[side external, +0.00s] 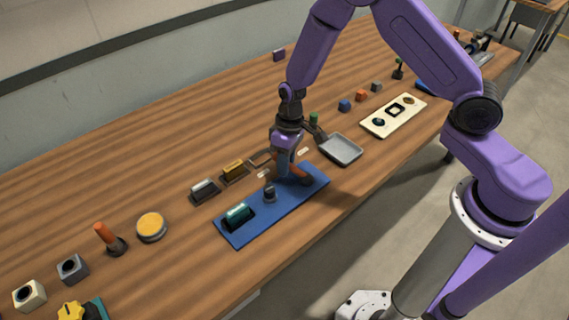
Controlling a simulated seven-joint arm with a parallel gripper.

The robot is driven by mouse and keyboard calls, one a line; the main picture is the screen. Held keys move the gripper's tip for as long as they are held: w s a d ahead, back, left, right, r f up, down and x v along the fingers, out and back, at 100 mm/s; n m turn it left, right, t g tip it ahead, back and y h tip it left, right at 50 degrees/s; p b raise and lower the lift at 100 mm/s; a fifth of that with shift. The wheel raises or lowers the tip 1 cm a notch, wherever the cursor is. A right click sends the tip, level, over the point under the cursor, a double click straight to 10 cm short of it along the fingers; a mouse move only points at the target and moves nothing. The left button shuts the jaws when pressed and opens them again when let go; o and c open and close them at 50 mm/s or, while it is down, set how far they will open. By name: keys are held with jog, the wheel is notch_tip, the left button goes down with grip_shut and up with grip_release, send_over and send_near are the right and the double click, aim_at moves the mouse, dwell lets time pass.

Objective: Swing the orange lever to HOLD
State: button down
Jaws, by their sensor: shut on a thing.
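A blue panel (240,237) lies on the wooden table and carries a teal roller (238,213), a dark grey knob (270,191) and an orange-brown lever (304,176) at its right part. My gripper (286,174) points down over the right part of the panel, shut on the orange-brown lever. My fingers hide part of the lever and its pivot. Small pale label plates (303,152) lie beside the panel's far edge; their writing is too small to read. Another orange lever (104,234) stands tilted on a dark round base at the left, apart from my gripper.
A grey tray (340,149) stands just right of my gripper. A yellow button (151,226) is to the left. A cream panel (394,116) is to the right. The table's back left is clear.

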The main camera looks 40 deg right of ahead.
jog(key=m, duration=0.1)
jog(key=w+d+m, duration=0.1)
jog(key=shift+d+r+m+t, duration=0.15)
jog(key=shift+d+m+t, duration=0.05)
jog(key=shift+m+t, duration=0.2)
jog(key=m, duration=0.1)
jog(key=d+m, duration=0.1)
jog(key=shift+d+m+t, duration=0.3)
jog(key=shift+m, duration=0.1)
jog(key=d+m, duration=0.1)
jog(key=m, duration=0.2)
jog(key=shift+s+d+t, duration=0.2)
jog(key=shift+d+t, duration=0.1)
jog(key=shift+d, duration=0.1)
jog(key=shift+s+d+m, duration=0.3)
jog(key=shift+d+m, duration=0.4)
jog(key=shift+m, duration=0.7)
jog(key=c, duration=1.1)
grip_release()
jog(key=shift+o, duration=0.2)
jog(key=shift+s, duration=0.15)
jog(key=shift+s+a, duration=0.1)
